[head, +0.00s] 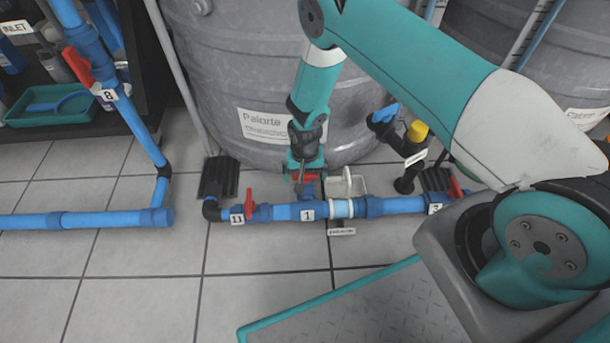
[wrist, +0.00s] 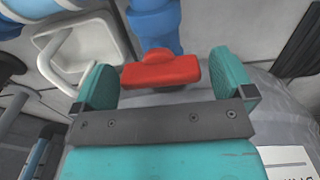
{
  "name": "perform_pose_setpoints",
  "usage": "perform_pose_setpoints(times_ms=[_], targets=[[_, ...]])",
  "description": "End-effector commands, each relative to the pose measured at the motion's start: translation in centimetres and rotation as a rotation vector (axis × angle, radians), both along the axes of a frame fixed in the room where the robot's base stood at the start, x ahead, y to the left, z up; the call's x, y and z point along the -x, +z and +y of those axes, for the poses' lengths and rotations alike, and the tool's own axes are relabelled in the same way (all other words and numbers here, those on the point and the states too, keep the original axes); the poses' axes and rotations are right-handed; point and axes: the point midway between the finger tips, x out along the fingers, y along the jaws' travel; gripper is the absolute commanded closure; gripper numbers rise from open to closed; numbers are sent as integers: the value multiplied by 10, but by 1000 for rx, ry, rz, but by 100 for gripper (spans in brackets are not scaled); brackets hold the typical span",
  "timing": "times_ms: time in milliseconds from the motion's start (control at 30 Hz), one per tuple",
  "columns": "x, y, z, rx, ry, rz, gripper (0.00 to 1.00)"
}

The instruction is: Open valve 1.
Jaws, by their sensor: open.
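Valve 1 has a red handle (head: 296,177) on a short blue branch between the tank and the floor pipe, just behind the label "1" (head: 307,214). In the wrist view the red handle (wrist: 160,71) lies crosswise to its blue pipe (wrist: 155,25). My gripper (head: 305,170) is down at this valve. The wrist view shows my gripper (wrist: 162,62) open, with one teal finger on each side of the handle. The left finger is close to the handle's end; I cannot tell whether it touches. A gap shows at the right finger.
A grey tank (head: 235,60) stands right behind the valve. The blue floor pipe (head: 395,205) carries another red valve (head: 249,203), labelled 11, on the left. A white square fitting (head: 346,184) sits just right of my gripper.

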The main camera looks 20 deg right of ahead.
Motion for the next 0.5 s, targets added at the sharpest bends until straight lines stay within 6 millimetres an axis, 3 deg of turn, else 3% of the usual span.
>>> perform_pose_setpoints(times_ms=[167, 367, 500], targets=[[0, 0, 0, 0, 0, 0, 0], [0, 1, 0, 0, 0, 0, 45], [0, 1, 0, -1, 2, 0, 45]])
